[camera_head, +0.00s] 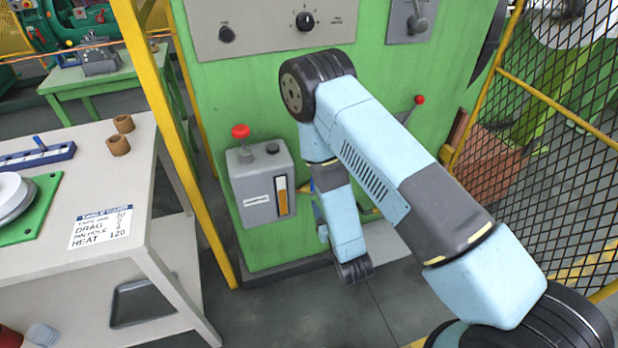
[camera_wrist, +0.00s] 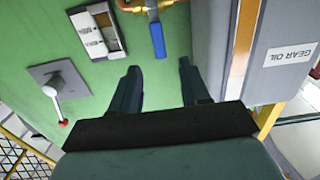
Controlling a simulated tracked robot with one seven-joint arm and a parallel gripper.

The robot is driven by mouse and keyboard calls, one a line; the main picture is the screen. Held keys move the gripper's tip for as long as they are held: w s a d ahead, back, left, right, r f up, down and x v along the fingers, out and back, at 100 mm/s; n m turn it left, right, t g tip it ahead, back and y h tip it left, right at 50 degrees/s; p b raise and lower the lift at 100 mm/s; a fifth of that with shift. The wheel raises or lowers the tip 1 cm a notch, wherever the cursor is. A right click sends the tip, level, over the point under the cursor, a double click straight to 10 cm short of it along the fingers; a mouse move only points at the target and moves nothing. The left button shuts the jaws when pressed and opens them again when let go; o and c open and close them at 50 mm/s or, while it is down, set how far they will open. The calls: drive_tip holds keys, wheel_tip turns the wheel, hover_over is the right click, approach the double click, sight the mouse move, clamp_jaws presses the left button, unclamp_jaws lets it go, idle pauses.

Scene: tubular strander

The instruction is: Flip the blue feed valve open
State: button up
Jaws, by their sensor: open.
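The blue feed valve lever (camera_wrist: 157,40) hangs from a brass fitting (camera_wrist: 150,6) at the top of the wrist view, against the green panel. My gripper (camera_wrist: 159,67) is open and empty. Its two dark fingers point toward the panel, one on each side of the lever's line in the picture. The lever's end appears just beyond the fingertips, and I see no contact. In the head view my arm hides the gripper and most of the valve.
A grey gear oil box (camera_wrist: 285,50) stands close beside the right finger in the wrist view. It also shows in the head view (camera_head: 245,205), with a red knob. A red-tipped lever (camera_wrist: 55,103) and a gauge (camera_wrist: 97,28) lie left. A mesh fence (camera_head: 560,110) stands right.

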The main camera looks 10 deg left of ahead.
drive_tip(key=x, duration=1.2)
drive_tip(key=shift+w+r, duration=0.2)
drive_tip(key=shift+r, duration=0.35)
clamp_jaws()
idle(0.4)
